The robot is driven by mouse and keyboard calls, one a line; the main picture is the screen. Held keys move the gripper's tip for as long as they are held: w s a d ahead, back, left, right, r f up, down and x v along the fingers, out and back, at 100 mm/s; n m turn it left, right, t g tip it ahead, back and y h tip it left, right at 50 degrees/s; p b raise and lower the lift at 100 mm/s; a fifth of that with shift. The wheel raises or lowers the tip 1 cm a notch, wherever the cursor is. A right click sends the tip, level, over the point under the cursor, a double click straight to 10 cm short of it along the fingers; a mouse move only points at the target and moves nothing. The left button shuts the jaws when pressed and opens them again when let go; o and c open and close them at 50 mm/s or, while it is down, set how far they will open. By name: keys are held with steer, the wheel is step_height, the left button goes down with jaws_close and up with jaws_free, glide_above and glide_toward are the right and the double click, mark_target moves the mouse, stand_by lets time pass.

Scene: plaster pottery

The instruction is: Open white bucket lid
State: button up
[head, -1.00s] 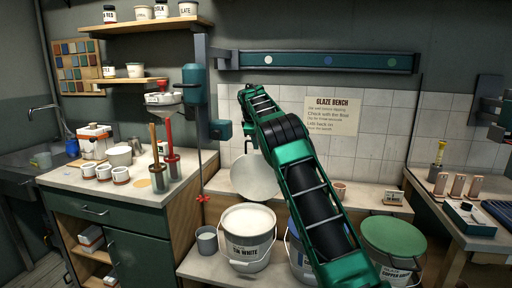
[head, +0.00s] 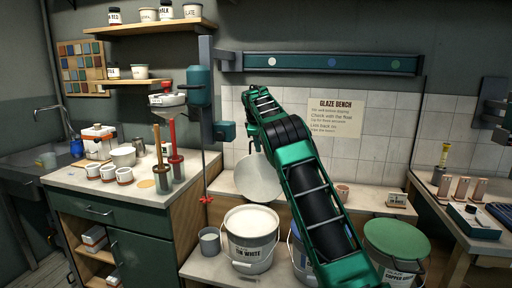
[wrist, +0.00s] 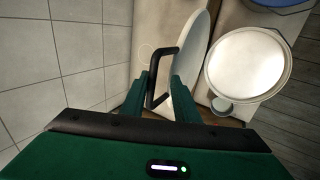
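The white bucket (head: 250,256), labelled "TIN WHITE", stands on the low bench with its top uncovered and pale contents showing. It also shows in the wrist view (wrist: 247,66). Its round white lid (head: 259,178) is off the bucket, tilted steeply behind it near the tiled wall. In the wrist view the lid (wrist: 191,55) is seen nearly edge-on, with a dark bar handle (wrist: 163,76) on its face. My gripper (wrist: 160,92) has its two green fingers on either side of the handle and appears shut on it.
A green-lidded bucket (head: 395,240) stands at the right, and a blue-rimmed bucket (head: 301,256) is partly behind my arm. A small grey cup (head: 209,241) is left of the white bucket. Tiled wall (head: 380,140) rises close behind the bench.

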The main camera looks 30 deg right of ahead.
steer(key=v, duration=1)
steer(key=shift+r, duration=0.35)
steer(key=shift+a, duration=0.15)
steer(key=shift+c, duration=0.4)
